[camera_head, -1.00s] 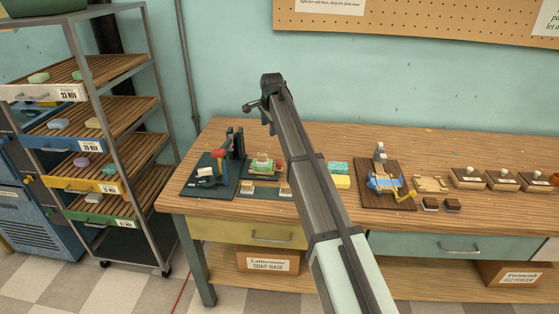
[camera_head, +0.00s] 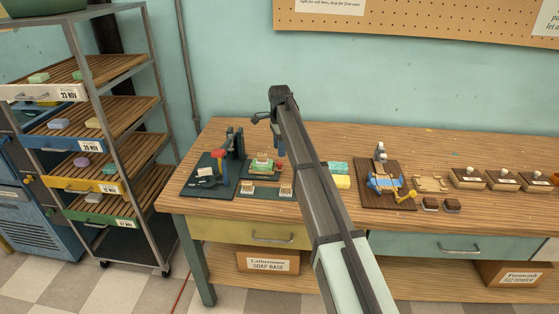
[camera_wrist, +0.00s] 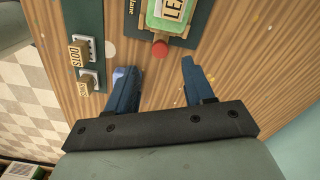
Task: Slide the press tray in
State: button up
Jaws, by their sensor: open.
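The press tray (camera_wrist: 180,32) is at the top of the wrist view, carrying a green block with a lettered stamp block on it. Its round red knob (camera_wrist: 160,48) faces my gripper. In the head view the tray (camera_head: 263,172) lies on the bench right of the dark green press (camera_head: 235,145). My gripper (camera_wrist: 157,66) is open and empty. Its blue fingertips point at the tray, with the knob just beyond them, roughly midway across the gap. The press is out of the wrist view. In the head view my arm hides part of the bench beside the tray.
A dark plate (camera_wrist: 93,20) with two lettered stamps lies left of my fingers, near the bench edge. Yellow and teal blocks (camera_head: 341,175) and a brown board (camera_head: 386,190) with a blue item lie to the right. A rack (camera_head: 150,110) stands left of the bench.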

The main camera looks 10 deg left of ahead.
aim_at(279, 163)
jog(key=shift+f, duration=3.1)
grip_shut()
